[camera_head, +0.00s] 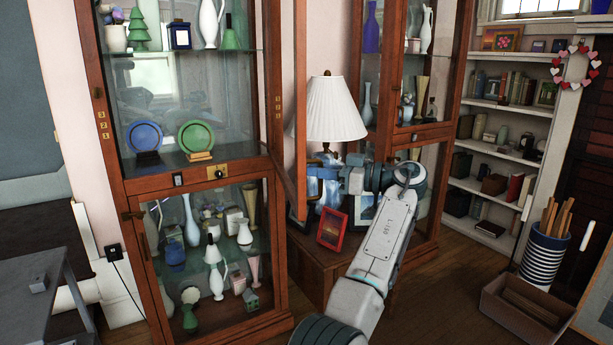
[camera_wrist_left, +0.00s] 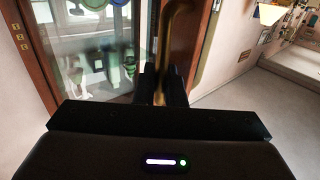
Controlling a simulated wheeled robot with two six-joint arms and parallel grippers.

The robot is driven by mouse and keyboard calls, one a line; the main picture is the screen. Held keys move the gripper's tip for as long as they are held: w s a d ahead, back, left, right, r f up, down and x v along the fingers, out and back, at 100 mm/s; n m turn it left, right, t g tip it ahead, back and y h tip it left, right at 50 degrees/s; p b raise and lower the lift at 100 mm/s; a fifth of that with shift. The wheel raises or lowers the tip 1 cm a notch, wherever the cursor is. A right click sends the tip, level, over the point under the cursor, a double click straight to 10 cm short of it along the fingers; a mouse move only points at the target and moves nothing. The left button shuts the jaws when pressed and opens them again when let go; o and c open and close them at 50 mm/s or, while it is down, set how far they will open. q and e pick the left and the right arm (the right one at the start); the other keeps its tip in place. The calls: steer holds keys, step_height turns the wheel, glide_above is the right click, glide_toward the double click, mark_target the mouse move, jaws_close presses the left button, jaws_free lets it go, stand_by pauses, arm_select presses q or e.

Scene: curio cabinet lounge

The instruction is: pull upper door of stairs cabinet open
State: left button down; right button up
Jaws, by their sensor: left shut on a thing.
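The tall wooden cabinet (camera_head: 190,163) stands at the left in the head view. Its upper door (camera_head: 299,110) stands swung out from the front, seen almost edge-on, and the upper shelves are uncovered. The lower glass door (camera_head: 205,255) looks shut. My left gripper (camera_head: 312,174) is beside the lower part of the upper door, on its right side. In the wrist view my left gripper (camera_wrist_left: 160,85) is shut on a curved brass handle (camera_wrist_left: 172,35). The handle's exact grip point is partly hidden by the fingers. My right gripper is not in view.
A second glass cabinet (camera_head: 402,135) stands behind my arm. A white-shaded lamp (camera_head: 334,108) and a red picture frame (camera_head: 332,230) stand on a low wooden chest. A striped bin (camera_head: 541,260) and an open box (camera_head: 520,312) are at the right. A grey table (camera_head: 40,300) is at lower left.

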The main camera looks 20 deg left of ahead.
arm_select(q)
steer(key=shift+w+d+f+g, duration=0.1)
steer(key=shift+w+d+g, duration=0.3)
steer(key=shift+w+d, duration=0.4)
steer(key=shift+s+d, duration=0.15)
steer(key=c, duration=1.6)
jaws_free()
